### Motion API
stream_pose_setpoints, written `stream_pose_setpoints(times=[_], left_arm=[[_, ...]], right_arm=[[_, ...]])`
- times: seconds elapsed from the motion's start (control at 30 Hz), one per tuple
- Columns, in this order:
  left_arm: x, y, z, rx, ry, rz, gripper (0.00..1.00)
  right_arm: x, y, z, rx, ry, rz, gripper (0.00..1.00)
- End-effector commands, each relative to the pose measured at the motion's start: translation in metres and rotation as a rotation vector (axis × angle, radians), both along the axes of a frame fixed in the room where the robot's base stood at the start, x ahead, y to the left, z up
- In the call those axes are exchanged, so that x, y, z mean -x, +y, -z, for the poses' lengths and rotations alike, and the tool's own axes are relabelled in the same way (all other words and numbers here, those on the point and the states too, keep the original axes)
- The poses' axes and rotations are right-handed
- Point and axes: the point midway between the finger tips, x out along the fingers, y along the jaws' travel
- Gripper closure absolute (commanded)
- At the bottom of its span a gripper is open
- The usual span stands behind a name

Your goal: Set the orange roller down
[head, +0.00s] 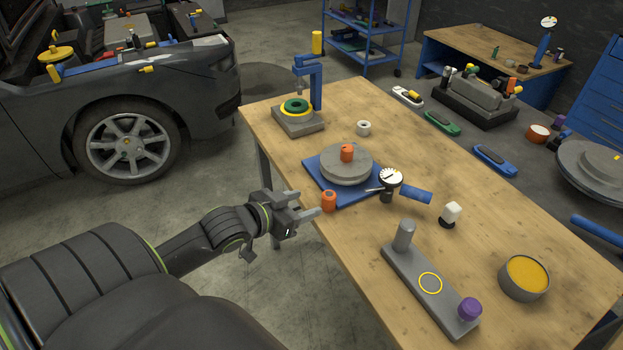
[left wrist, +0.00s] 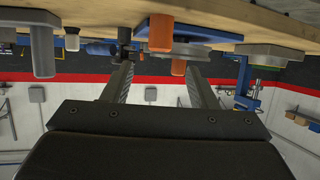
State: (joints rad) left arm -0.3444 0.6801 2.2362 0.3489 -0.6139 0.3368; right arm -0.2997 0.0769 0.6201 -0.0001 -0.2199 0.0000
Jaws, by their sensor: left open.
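An orange roller (head: 329,201) stands upright at the near corner of the blue plate (head: 316,173), close to the table's left edge. I cannot tell whether its base is on the plate or on the wood. My left gripper (head: 308,204) is open and empty just left of this roller, apart from it. The roller also shows in the left wrist view (left wrist: 160,33), beyond the fingers. A second orange piece (head: 347,153) stands on the round grey disc (head: 345,177) on the blue plate. My right gripper does not show.
A blue press (head: 316,85) stands at the back. The table edge is beside my left gripper.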

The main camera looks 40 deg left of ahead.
Motion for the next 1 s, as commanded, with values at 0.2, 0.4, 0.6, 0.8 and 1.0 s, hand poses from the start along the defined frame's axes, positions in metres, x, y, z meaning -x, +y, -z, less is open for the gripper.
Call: stream_pose_setpoints(times=[0.2,0.4,0.6,0.8,1.0], left_arm=[[0.005,0.000,-0.002,0.001,0.001,0.001,0.47],[0.004,0.005,0.006,0.000,0.011,-0.013,0.47],[0.001,0.044,0.076,-0.022,0.102,-0.124,0.47],[0.027,0.085,0.192,-0.061,0.271,-0.253,0.47],[0.092,0.093,0.314,-0.097,0.485,-0.327,0.47]], right_arm=[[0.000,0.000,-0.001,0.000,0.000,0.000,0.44],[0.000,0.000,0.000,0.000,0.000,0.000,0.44],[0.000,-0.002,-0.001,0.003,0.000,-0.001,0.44],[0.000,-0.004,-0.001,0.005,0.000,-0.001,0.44],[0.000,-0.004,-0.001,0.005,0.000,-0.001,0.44]])
